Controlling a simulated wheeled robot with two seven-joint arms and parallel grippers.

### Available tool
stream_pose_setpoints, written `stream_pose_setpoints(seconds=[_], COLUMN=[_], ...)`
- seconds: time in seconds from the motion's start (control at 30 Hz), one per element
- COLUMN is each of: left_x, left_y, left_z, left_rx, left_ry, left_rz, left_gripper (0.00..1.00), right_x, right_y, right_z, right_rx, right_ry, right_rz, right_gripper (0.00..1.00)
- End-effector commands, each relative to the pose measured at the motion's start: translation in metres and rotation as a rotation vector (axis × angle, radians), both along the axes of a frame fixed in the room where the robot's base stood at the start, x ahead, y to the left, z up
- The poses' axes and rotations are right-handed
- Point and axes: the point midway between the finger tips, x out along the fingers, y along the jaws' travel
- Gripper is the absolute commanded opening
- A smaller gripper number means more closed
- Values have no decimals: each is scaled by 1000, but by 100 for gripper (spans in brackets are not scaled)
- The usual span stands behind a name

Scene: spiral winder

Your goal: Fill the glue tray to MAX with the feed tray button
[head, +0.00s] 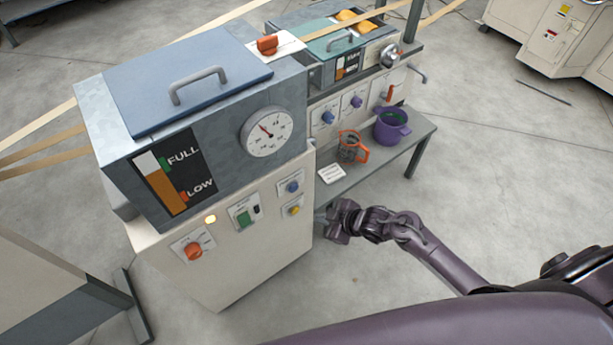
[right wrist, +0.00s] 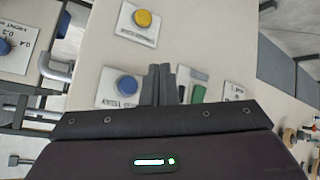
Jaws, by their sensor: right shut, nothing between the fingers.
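The front machine's cream panel has a blue button (head: 293,187) above a yellow button (head: 295,210). In the right wrist view, the blue button (right wrist: 127,86) lies just left of my right gripper (right wrist: 171,78) and the yellow button (right wrist: 142,18) is above it. Their labels are too small to read surely. The head view shows my right gripper (head: 338,222) beside the panel's right edge; its fingers are together and empty. I cannot tell whether it touches the panel. A level gauge (head: 161,183) marked FULL and LOW is on the front tank, orange below and white above. My left gripper is not in view.
A smaller gauge (head: 347,65) is on the rear unit under a teal lid (head: 331,42). A bench (head: 387,160) holds a clear jug with an orange handle (head: 352,147) and a purple pot (head: 391,127). An orange knob (head: 194,251) and green switch (head: 243,217) share the front panel.

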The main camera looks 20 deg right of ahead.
Motion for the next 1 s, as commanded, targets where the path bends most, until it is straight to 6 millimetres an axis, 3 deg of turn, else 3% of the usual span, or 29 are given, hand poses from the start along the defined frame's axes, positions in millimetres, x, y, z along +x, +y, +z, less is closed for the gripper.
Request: stream_pose_setpoints(seconds=[0.47, 1.0], left_x=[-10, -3], left_y=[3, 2], left_z=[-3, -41], left_rx=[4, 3], left_ry=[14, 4], left_rz=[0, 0], left_gripper=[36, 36], right_x=[4, 66], right_y=[2, 24], right_z=[2, 0], right_rx=[0, -1], right_ry=[-5, -6], right_rz=[5, 4], right_gripper=[0, 0])
